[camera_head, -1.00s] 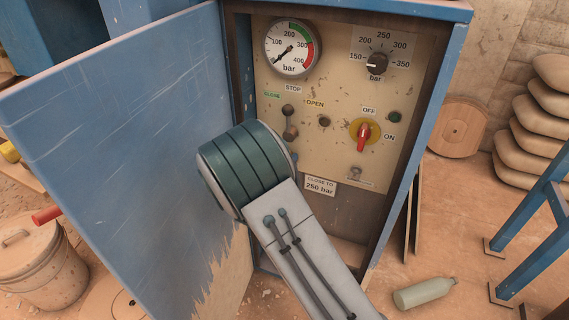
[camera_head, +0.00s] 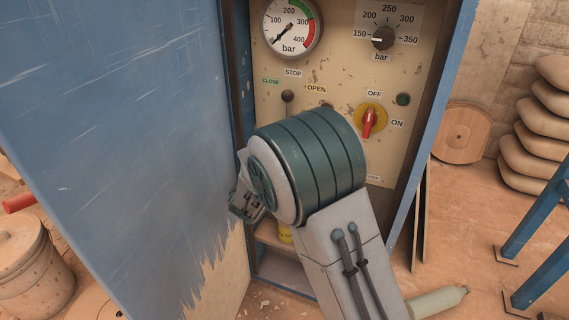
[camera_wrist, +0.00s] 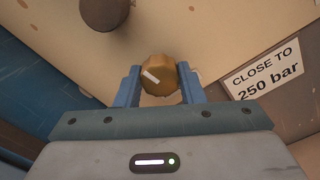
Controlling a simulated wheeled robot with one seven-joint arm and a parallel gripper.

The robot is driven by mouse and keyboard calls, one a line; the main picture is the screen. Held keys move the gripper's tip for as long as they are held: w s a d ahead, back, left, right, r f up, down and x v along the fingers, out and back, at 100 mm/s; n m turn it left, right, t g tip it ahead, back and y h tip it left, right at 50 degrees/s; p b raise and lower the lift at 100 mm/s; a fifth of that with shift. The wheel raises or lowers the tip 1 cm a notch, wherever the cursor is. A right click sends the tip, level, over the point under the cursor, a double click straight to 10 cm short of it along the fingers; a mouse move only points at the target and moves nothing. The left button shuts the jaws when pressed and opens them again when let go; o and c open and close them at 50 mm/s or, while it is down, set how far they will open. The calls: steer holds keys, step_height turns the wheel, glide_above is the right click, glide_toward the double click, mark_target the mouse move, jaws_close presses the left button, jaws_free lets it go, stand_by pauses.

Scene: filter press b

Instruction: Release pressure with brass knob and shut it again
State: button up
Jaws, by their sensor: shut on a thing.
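The brass knob (camera_wrist: 158,75) shows in the wrist view, a faceted golden knob with a white mark on its face, the mark tilted. My gripper (camera_wrist: 158,88) has its two blue fingers on either side of the knob and is shut on it. In the head view my arm hides the knob and the fingers. The pressure gauge (camera_head: 291,27) is at the top left of the panel, its needle at the low end of the scale, near zero.
The panel (camera_head: 335,75) carries a lever (camera_head: 287,97), a red switch (camera_head: 369,122) and a black pressure dial (camera_head: 382,39). A "CLOSE TO 250 bar" label (camera_wrist: 262,71) is right of the knob. The blue cabinet door (camera_head: 110,130) stands open at left.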

steer(key=shift+f+m+b, duration=0.15)
steer(key=shift+m+b, duration=0.95)
steer(key=o, duration=1)
steer(key=p+v, duration=0.3)
steer(key=v, duration=1.1)
steer(key=shift+w, duration=0.1)
